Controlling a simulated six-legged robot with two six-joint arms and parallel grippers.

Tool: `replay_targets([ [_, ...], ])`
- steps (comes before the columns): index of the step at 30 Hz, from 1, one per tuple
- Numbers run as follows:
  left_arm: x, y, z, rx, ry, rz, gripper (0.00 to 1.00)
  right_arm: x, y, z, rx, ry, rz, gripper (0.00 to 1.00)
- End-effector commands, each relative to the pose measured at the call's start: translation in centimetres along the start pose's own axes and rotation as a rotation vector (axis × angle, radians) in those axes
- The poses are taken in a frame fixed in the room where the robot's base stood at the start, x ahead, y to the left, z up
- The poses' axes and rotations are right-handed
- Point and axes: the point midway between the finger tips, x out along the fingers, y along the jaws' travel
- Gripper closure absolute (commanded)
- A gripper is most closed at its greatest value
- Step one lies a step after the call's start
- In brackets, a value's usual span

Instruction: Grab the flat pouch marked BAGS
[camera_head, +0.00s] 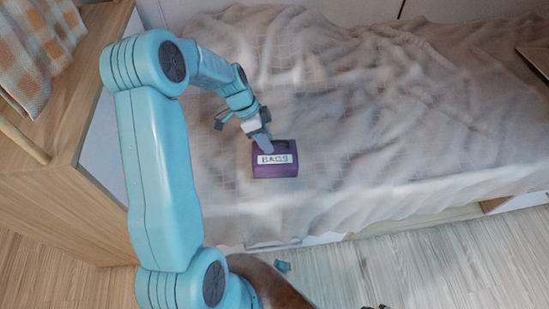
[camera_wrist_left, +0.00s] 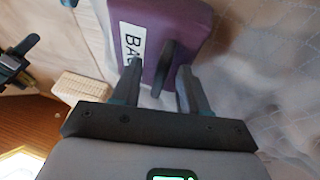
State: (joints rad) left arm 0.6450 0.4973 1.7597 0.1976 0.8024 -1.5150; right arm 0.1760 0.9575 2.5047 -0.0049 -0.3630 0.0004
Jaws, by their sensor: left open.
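The purple pouch (camera_head: 275,170) lies on the blanket of the bed, with a white BAGS label on its near side. My left gripper (camera_head: 266,138) is at the pouch's far left edge in the head view. In the left wrist view, the pouch (camera_wrist_left: 188,28) is just beyond the fingers, with part of its label showing. A dark upright tab (camera_wrist_left: 170,63) on the pouch stands between the two fingers of my open left gripper (camera_wrist_left: 158,72). I cannot tell whether either finger touches it.
The bed (camera_head: 400,130) has a rumpled pale blanket, clear to the right of the pouch. A wooden cabinet (camera_head: 60,170) with an orange checked cloth (camera_head: 45,45) stands at the left. A brown rounded object (camera_head: 268,280) is at the bottom. Wood floor (camera_head: 430,265) lies in front.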

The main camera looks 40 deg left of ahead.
Motion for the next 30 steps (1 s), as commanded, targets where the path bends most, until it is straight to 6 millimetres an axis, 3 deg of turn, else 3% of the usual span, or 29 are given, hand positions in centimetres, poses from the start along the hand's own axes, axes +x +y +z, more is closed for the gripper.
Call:
replay_targets([
  [2, 0.0, 0.0, 0.0, 0.000, 0.000, 0.000, 0.56, 0.0, 0.0, 0.0, 0.000, 0.000, 0.000, 0.57],
  [3, 0.0, 0.0, 0.0, 0.000, 0.000, 0.000, 0.63, 0.0, 0.0, 0.0, 0.000, 0.000, 0.000, 0.57],
  [6, 0.0, 0.0, 0.0, 0.000, 0.000, 0.000, 0.95, 0.0, 0.0, 0.0, 0.000, 0.000, 0.000, 0.57],
  [7, -0.1, 0.0, 0.0, 0.000, 0.000, 0.000, 1.00, 0.0, 0.0, 0.0, 0.000, 0.000, 0.000, 0.57],
  [17, -0.1, 0.0, 0.0, 0.000, 0.000, -0.001, 1.00, 0.0, 0.0, 0.0, 0.000, 0.000, 0.000, 0.57],
  [22, -1.2, 0.2, -0.5, 0.000, 0.001, -0.003, 1.00, -0.3, -0.1, 0.0, 0.000, 0.000, 0.000, 0.57],
  [26, -3.3, 0.6, -1.4, 0.002, 0.001, -0.004, 1.00, -0.7, -0.2, 0.0, 0.000, 0.000, 0.000, 0.57],
  [30, -7.1, 1.4, -3.0, 0.003, 0.002, -0.007, 1.00, -1.3, -0.5, 0.0, 0.000, 0.000, 0.000, 0.57],
])
